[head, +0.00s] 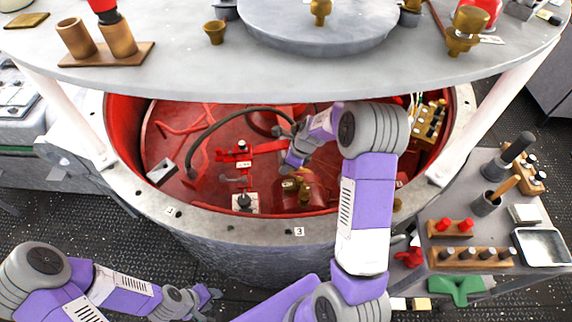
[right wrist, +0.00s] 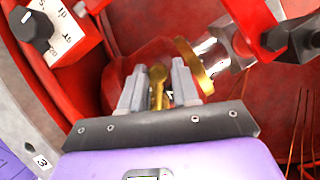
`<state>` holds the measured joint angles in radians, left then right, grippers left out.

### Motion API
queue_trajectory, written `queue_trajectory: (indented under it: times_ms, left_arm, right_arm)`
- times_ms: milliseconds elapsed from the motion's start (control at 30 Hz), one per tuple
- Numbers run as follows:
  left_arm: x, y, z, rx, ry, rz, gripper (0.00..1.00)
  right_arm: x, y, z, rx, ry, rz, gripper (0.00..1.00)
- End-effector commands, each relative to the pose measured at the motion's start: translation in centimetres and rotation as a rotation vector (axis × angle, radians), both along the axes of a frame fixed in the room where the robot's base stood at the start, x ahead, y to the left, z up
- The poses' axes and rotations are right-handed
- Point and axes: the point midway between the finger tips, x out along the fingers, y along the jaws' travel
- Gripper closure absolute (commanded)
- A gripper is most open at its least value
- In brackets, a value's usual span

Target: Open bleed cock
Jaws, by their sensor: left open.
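The bleed cock appears to be the small brass lever (right wrist: 158,86) in the right wrist view, in front of a red rounded body (right wrist: 150,55). In the head view brass parts (head: 303,190) show on that body, low inside the red vessel. My right gripper (right wrist: 159,88) has its two fingers apart, one on each side of the lever, with narrow gaps; I cannot tell whether either touches. In the head view my right gripper (head: 289,165) reaches into the vessel, partly hidden by its wrist. My left gripper (head: 208,298) is open and empty, outside the vessel at lower left.
The vessel rim (head: 270,232) surrounds the right arm. A black knob on a white scale plate (head: 245,204) and a red bracket (head: 240,158) stand left of the right gripper. A grey round tabletop (head: 160,85) overhangs the back. A tool cart (head: 480,215) stands at right.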

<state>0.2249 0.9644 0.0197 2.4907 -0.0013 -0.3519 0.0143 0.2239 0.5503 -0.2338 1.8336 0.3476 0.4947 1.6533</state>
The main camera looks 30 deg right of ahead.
Motion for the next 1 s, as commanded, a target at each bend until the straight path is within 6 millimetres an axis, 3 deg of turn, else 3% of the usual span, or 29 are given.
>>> queue_trajectory:
  times_ms: [100, 567, 1000]
  left_arm:
    - [0.0, 0.0, 0.0, 0.000, 0.000, 0.000, 0.57]
    - [0.0, 0.0, -0.2, 0.000, 0.000, 0.000, 0.57]
    - [0.0, 0.0, -5.2, 0.000, 0.000, 0.000, 0.57]
  right_arm:
    - [0.0, 0.1, 0.0, 0.002, 0.002, 0.000, 0.53]
    - [-0.1, 0.3, -0.1, 0.005, 0.003, 0.014, 0.53]
    - [-1.9, 1.1, -0.6, 0.004, 0.004, 0.364, 0.53]
